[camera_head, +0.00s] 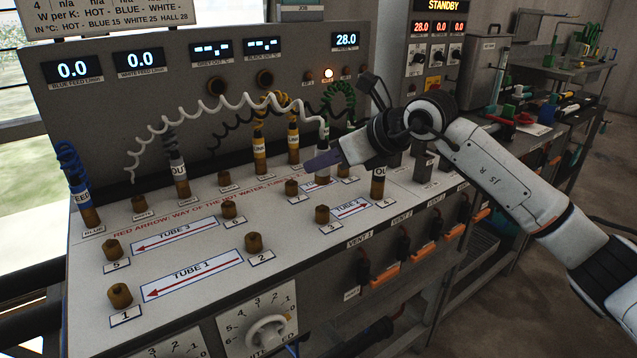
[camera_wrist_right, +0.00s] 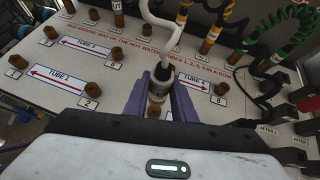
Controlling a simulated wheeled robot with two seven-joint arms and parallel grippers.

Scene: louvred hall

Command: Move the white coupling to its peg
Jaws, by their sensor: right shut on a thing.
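The white coupling (camera_head: 323,134) is at the end of a white coiled hose, which arches left over the board. My right gripper (camera_head: 322,162) is shut on it, above the right part of the board. In the right wrist view the dark-collared coupling (camera_wrist_right: 163,72) is between my two purple fingers (camera_wrist_right: 162,100), with the white hose rising from it. A brown stub (camera_wrist_right: 157,107) shows just below; I cannot tell whether the coupling touches it. A brown peg (camera_head: 139,204) with a label that seems to read WHITE stands bare at the board's back left. My left gripper is not in view.
Several brown pegs stand on the board, among them one by label 1 (camera_head: 120,295) and one by label 3 (camera_head: 322,214). A blue hose coupling (camera_head: 80,190), a grey one (camera_head: 177,168) and yellow ones (camera_head: 259,150) stand along the back. A green coil (camera_head: 338,100) hangs behind my gripper.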

